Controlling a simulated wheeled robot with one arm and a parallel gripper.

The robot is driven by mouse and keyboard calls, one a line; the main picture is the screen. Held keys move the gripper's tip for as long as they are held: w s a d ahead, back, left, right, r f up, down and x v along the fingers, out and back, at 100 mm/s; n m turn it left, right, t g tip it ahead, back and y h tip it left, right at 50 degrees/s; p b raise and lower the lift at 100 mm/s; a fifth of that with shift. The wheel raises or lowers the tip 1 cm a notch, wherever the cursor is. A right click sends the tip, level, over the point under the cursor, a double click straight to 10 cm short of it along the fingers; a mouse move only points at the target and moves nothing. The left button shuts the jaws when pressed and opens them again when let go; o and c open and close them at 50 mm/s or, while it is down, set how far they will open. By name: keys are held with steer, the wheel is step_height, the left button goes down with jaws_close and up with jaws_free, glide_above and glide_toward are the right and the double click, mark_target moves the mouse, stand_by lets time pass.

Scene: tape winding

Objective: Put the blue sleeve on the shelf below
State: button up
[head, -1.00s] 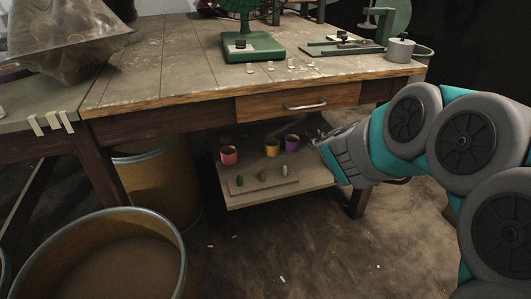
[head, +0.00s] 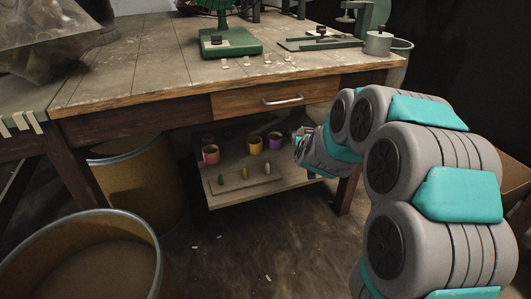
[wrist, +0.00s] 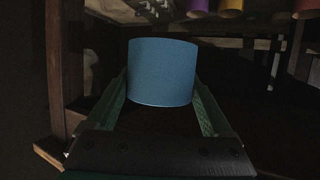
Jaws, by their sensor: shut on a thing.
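The blue sleeve (wrist: 160,72) is a plain matte blue cylinder in the wrist view. My gripper (wrist: 161,90) is shut on it, with one green finger on each side. In the head view my gripper (head: 301,143) is at the right end of the shelf below (head: 225,201), under the worktable's drawer. The sleeve is not clear in the head view. I cannot tell whether it touches the shelf.
Pink (head: 210,154), yellow (head: 254,145) and purple (head: 274,141) cups stand on the shelf, behind a board with small pegs (head: 245,172). A table leg (head: 347,190) stands near my arm. The worktable (head: 140,75) is above. Drums (head: 80,255) stand at left.

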steer(key=a+f+n+y+b, duration=0.1)
steer(key=a+f+n+y, duration=0.1)
steer(key=f, duration=0.6)
steer(key=a+f+n+y+b, duration=0.1)
steer(key=a+f+n+y, duration=0.15)
steer(key=f, duration=0.55)
steer(key=shift+m, duration=0.35)
steer(key=w+d, duration=0.1)
steer(key=w, duration=0.4)
steer(key=w+d+f, duration=0.1)
steer(key=w, duration=0.4)
steer(key=w+d+p, duration=0.1)
steer(key=w, duration=0.4)
steer(key=shift+d+f, duration=0.1)
steer(key=shift+f, duration=1.95)
steer(key=shift+f, duration=0.15)
steer(key=o, duration=1.1)
steer(key=shift+c, duration=0.2)
